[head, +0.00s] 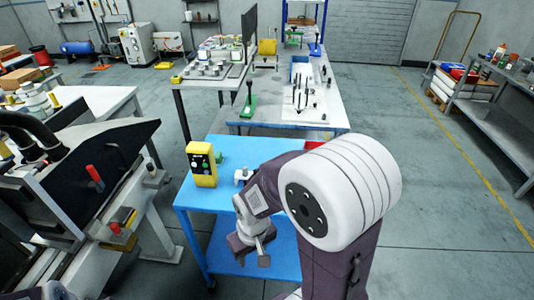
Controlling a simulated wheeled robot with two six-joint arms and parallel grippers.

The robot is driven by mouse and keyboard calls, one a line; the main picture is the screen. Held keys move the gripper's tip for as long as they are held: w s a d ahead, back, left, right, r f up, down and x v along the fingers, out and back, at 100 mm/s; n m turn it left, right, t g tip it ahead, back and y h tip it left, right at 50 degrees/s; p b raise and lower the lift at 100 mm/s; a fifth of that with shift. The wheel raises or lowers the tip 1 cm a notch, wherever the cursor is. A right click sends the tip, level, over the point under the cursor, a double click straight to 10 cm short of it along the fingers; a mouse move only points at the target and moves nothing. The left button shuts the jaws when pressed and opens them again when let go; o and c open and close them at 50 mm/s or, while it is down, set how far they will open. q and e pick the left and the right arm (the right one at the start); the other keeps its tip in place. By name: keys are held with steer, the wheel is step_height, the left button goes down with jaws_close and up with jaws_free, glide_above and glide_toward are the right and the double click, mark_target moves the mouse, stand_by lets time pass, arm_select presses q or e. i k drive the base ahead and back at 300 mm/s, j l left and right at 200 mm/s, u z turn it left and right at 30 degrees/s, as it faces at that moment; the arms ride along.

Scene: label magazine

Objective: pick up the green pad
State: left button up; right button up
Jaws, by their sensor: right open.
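I cannot make out a green pad for certain. A small green upright piece with a flat foot (249,104) stands on the white-topped table at the back, and I cannot tell if it is a pad. My right gripper (252,250) points down in front of the blue table, open, with nothing seen between its fingers. My right arm hides part of the blue table's top. My left gripper does not show.
The blue table (229,147) carries a yellow control box (202,164) at its left and a red tray (315,145) at its back right. A dark slanted machine panel (95,165) stands to the left. Open floor (450,220) lies to the right.

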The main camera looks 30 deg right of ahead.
mark_target(219, 159)
steer(key=z, duration=0.7)
steer(key=u, duration=2.3)
steer(key=z, duration=2.3)
steer(key=i+l+z, duration=0.25)
steer(key=i, duration=0.2)
steer(key=i+z, duration=0.2)
steer(key=i, duration=0.25)
